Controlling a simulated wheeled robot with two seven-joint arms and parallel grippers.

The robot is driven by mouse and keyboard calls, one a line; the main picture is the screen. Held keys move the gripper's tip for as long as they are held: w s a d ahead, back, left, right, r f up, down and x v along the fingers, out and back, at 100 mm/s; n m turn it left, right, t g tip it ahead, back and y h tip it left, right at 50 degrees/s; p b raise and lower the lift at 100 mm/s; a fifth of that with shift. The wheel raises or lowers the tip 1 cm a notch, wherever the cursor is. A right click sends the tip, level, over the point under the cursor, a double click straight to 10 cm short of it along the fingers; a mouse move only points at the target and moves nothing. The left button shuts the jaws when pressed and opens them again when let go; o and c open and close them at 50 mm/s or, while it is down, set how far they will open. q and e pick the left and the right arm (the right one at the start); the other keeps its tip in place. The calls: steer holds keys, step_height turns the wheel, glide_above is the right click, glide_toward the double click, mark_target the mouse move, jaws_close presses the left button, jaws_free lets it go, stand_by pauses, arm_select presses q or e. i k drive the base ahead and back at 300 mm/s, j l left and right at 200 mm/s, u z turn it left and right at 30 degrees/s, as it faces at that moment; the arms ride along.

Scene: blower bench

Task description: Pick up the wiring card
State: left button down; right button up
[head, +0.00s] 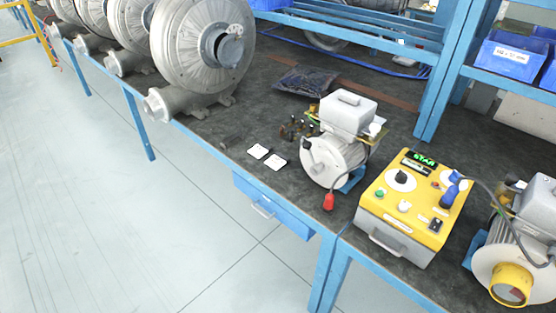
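Two small white cards lie flat on the dark bench top near its front edge, left of a small grey motor. One white card (258,151) is farther left and the other white card (275,162) is just right of it and nearer the edge. Any print on them is too small to read, so I cannot tell which is the wiring card. Neither of my grippers is in view.
The small motor (335,150) with a red-ended cable stands right of the cards. A yellow-topped control box (413,205) and another motor (515,250) stand farther right. Large blowers (202,50) fill the left. A dark bag (305,81) lies behind. A blue drawer (270,205) hangs below.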

mark_target(276, 162)
steer(key=z, duration=0.65)
steer(key=i+j+z, duration=0.15)
steer(key=j+z, duration=0.7)
steer(key=i+j+z, duration=0.1)
steer(key=j+z, duration=0.7)
steer(key=k+l, duration=0.05)
steer(key=l, duration=0.05)
